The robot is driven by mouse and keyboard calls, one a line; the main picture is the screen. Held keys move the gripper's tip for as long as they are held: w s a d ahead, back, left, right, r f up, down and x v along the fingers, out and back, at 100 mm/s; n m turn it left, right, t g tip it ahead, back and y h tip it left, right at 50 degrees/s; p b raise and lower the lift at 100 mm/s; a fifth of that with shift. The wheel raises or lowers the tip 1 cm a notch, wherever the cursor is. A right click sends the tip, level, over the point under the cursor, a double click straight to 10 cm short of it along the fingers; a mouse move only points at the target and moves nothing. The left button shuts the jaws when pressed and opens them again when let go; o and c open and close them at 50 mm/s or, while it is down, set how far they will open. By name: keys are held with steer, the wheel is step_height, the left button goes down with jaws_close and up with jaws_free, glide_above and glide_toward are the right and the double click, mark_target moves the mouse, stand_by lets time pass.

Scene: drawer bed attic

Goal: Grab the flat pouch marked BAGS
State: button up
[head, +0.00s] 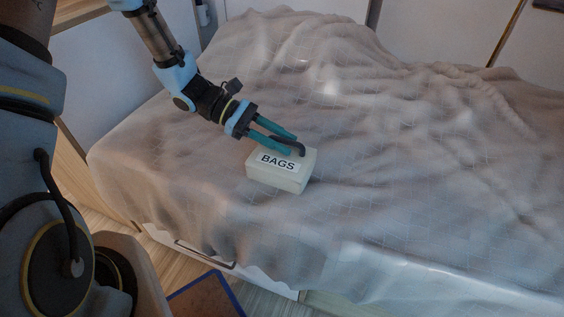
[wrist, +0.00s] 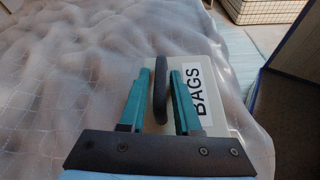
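The thing marked BAGS (head: 291,180) is a pale, box-shaped block on the blanket near the bed's front edge. It looks thick rather than flat. A white BAGS label is on it, and a dark curved handle (wrist: 160,96) stands up from its top. My gripper (head: 291,145) reaches down to it from the upper left. In the wrist view the two teal fingers (wrist: 161,75) stand on either side of the handle, with narrow gaps showing. Part of the block (wrist: 219,118) is hidden behind the fingers and the gripper body.
A rumpled grey blanket (head: 420,190) covers the bed around the block, with a raised mound of folds behind. A drawer front (head: 205,254) shows below the bed's edge. A blue-edged brown panel (head: 205,298) is on the floor.

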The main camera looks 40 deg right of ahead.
jaws_close()
stand_by(0.4)
